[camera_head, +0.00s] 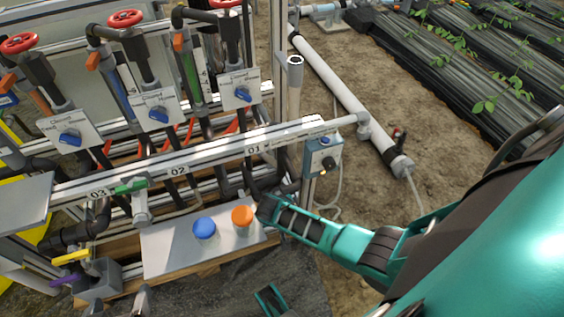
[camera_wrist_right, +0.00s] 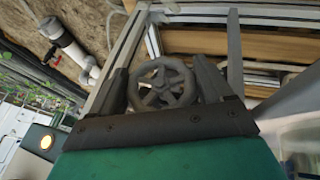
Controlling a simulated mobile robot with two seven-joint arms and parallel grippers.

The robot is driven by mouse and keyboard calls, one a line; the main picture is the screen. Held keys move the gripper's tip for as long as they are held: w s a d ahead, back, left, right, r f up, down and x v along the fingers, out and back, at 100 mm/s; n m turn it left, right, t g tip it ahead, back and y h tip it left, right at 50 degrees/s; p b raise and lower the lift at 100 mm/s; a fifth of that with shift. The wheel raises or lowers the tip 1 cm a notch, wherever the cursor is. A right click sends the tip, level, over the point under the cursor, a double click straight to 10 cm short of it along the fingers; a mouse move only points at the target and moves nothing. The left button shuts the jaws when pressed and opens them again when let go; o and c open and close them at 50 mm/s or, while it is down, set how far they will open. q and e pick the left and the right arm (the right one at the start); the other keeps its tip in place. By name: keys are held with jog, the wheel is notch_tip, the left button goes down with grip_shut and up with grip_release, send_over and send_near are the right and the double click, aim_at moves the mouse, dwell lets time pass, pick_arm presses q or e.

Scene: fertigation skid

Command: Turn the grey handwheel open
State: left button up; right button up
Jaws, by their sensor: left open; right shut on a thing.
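The grey handwheel (camera_wrist_right: 161,87) is a spoked ring and shows in the right wrist view, between the two dark fingers of my right gripper (camera_wrist_right: 162,80). The fingers press on its rim from both sides. In the head view my right gripper (camera_head: 266,207) reaches in from the right to the end of the skid's lower pipework, and it hides the handwheel there. My left gripper (camera_head: 118,302) shows at the bottom edge of the head view, its two grey fingertips apart with nothing between them.
A grey plate (camera_head: 170,254) with a blue cap (camera_head: 204,228) and an orange cap (camera_head: 242,216) lies beside my right gripper. A blue-grey box (camera_head: 322,157) stands just behind it. Yellow and purple lever valves (camera_head: 72,257) are at lower left. Red handwheels (camera_head: 125,18) top the skid.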

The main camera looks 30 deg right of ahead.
dwell(0.3)
jog(key=o, duration=0.9)
jog(key=shift+o, duration=0.3)
jog(key=shift+w+a, duration=0.1)
jog(key=shift+a, duration=0.05)
